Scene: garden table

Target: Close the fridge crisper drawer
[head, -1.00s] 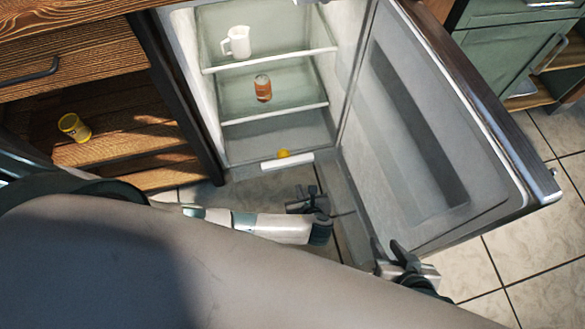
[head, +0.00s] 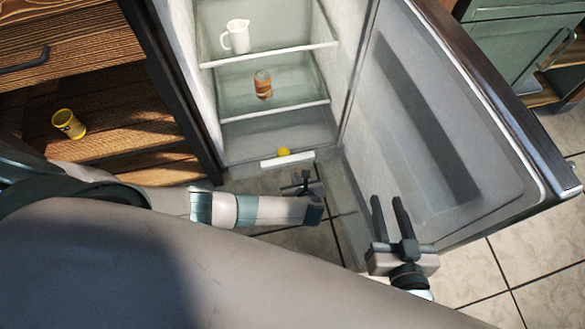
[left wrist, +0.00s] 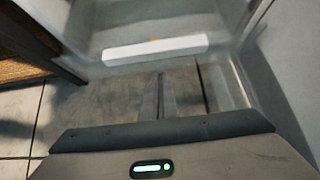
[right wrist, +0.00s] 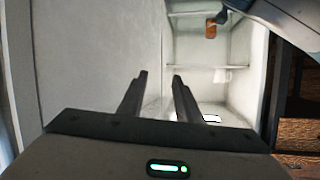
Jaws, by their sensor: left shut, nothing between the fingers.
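The crisper drawer shows as a white front bar (head: 287,160) low in the fridge, with a yellow round item (head: 283,152) just behind it. The bar protrudes at the fridge's lower front edge; its walls are hard to make out. In the left wrist view the bar (left wrist: 155,48) lies ahead of my fingers. My left gripper (head: 306,176) is shut and empty, just in front of and below the bar, with a visible gap. My right gripper (head: 390,205) is open and empty beside the inner face of the open fridge door (head: 440,130).
The fridge shelves (head: 275,112) hold a white jug (head: 236,36) and an orange-brown can (head: 263,84). A wooden cabinet with a yellow tin (head: 68,124) stands to the left. The open door bounds the right side. Tiled floor lies below.

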